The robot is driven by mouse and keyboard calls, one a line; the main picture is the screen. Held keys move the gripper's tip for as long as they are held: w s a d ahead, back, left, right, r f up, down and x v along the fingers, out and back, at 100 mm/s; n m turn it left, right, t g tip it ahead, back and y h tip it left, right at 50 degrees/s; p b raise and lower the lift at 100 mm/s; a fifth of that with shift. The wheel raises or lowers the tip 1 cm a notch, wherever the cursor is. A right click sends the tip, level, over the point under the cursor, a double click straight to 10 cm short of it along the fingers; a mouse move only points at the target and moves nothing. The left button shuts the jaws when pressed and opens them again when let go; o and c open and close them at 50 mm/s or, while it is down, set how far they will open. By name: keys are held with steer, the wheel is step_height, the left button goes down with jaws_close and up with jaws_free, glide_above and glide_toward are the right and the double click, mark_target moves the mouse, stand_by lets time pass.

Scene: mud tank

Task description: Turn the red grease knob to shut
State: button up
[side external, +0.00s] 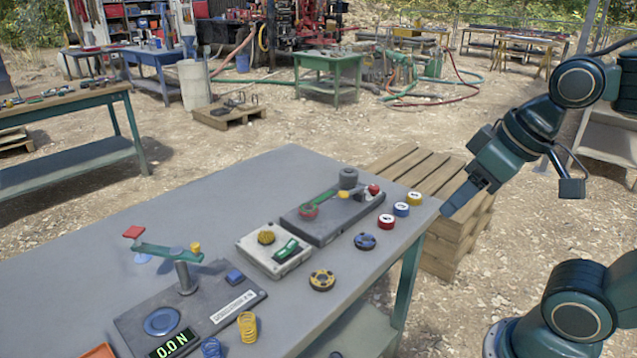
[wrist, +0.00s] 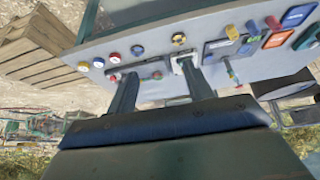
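A small round red knob (side external: 374,190) sits at the far right end of a dark base plate (side external: 322,224), next to a grey cylinder (side external: 348,178) and a green lever (side external: 325,199). It also shows small in the wrist view (wrist: 113,77). Its turn position is too small to tell. A red-rimmed disc (side external: 386,221) with a white top lies on the table nearby. My gripper (side external: 449,209) is right of the table's far corner, apart from the knob. In the wrist view my gripper (wrist: 160,69) has its two fingers spread wide with nothing between them.
Blue (side external: 401,209) and yellow (side external: 414,198) discs lie near the table edge. A force gauge stand (side external: 190,310) is front left. Wooden pallets (side external: 455,235) stand beyond.

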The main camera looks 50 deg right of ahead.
steer(key=w+d+r+m+g, duration=0.1)
steer(key=w+d+r+m, duration=0.3)
steer(key=w, duration=0.7)
steer(key=m+g, duration=0.4)
steer(key=m, duration=0.1)
glide_above(374, 187)
step_height(374, 187, down, 12)
steer(key=f, duration=0.1)
steer(key=shift+d+r, duration=0.15)
steer(key=shift+r, duration=0.1)
steer(key=shift+f, duration=0.15)
step_height(374, 187, down, 14)
steer(key=shift+r, duration=0.25)
steer(key=c, duration=1)
